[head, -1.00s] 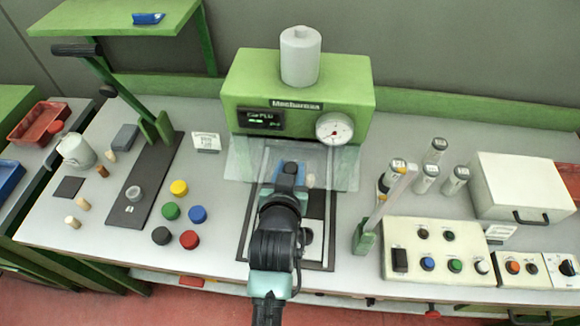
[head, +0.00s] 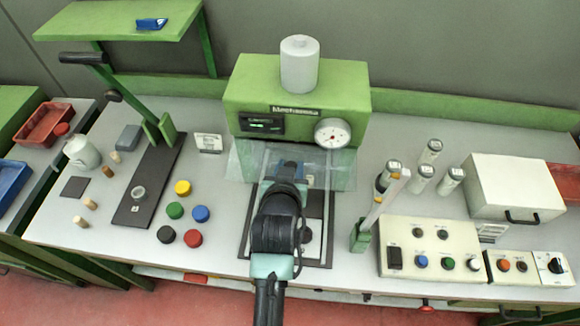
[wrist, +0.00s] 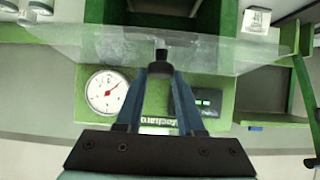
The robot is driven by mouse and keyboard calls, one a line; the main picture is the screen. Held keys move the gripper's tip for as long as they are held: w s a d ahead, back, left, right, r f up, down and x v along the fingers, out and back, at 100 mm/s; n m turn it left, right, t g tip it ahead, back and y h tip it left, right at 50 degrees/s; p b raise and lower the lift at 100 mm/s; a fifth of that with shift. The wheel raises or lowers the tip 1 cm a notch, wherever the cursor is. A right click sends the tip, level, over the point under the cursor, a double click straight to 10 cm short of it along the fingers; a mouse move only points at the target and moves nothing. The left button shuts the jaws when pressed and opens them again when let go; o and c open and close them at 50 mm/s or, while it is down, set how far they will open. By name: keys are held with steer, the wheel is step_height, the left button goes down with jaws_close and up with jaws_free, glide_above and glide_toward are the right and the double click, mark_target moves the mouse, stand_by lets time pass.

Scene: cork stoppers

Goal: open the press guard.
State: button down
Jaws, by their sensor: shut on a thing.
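The press (head: 300,92) is a green housing with a dial gauge, a small lit display and a grey cylinder on top. Its guard (head: 240,163) is a clear panel across the front, below the housing; the guard also spans the wrist view (wrist: 100,45). My gripper (wrist: 161,70) is shut on a small dark knob (wrist: 162,56) at the guard's edge, in the middle of the wrist view. In the head view my arm covers the middle of the guard and hides the knob and fingertips.
Coloured caps (head: 183,188) lie left of the press, beside a lever stand (head: 150,180). To the right are an upright lever (head: 385,200), several capped tubes (head: 421,179), a button panel (head: 432,238) and a white box (head: 520,185).

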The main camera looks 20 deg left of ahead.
steer(key=shift+w+r, duration=0.25)
steer(key=shift+r, duration=0.4)
steer(key=c, duration=0.8)
jaws_free()
steer(key=shift+o, duration=1.4)
steer(key=shift+s+f, duration=0.1)
steer(key=shift+f, duration=0.15)
steer(key=shift+s+r, duration=0.1)
steer(key=shift+s, duration=0.3)
steer(key=b+v, duration=0.2)
steer(key=v, duration=1)
steer(key=shift+b, duration=0.3)
steer(key=shift+r, duration=0.15)
